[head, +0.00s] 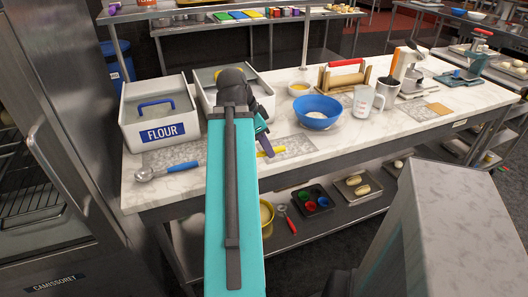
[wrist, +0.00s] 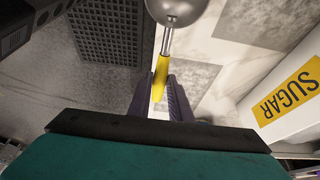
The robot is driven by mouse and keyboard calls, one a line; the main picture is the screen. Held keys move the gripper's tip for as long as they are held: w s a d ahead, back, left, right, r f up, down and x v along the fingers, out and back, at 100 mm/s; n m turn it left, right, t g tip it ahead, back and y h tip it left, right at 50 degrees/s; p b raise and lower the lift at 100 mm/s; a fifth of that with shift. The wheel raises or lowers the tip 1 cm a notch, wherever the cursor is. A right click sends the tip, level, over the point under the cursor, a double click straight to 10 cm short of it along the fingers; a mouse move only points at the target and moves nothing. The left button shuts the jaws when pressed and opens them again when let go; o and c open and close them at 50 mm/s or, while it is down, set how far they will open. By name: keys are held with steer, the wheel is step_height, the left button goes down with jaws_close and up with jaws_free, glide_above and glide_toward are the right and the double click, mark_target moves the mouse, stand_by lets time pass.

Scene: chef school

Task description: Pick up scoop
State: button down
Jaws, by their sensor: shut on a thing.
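My gripper (wrist: 160,88) is shut on the yellow handle of a scoop (wrist: 160,76). The handle lies between the two dark fingers, and the round metal bowl (wrist: 176,10) points away from them at the top of the wrist view. In the head view my gripper (head: 262,143) is over the front of the marble table, and a bit of the yellow handle (head: 272,151) shows; my arm hides the rest. I cannot tell whether the scoop touches the table. A second scoop with a blue handle (head: 181,168) lies at the table's left.
A white flour bin (head: 129,126) stands left on the table (head: 347,140). A sugar bin (wrist: 290,95) is close to my gripper in the wrist view. A blue bowl (head: 318,121), a white jug (head: 364,99) and a wooden red-handled tool (head: 346,78) stand to the right.

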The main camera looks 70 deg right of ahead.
steer(key=s+a+b, duration=0.4)
steer(key=s+b, duration=0.2)
steer(key=b, duration=0.3)
steer(key=shift+a+r, duration=0.25)
steer(key=shift+r, duration=0.05)
steer(key=c, duration=2.5)
jaws_free()
jaws_close()
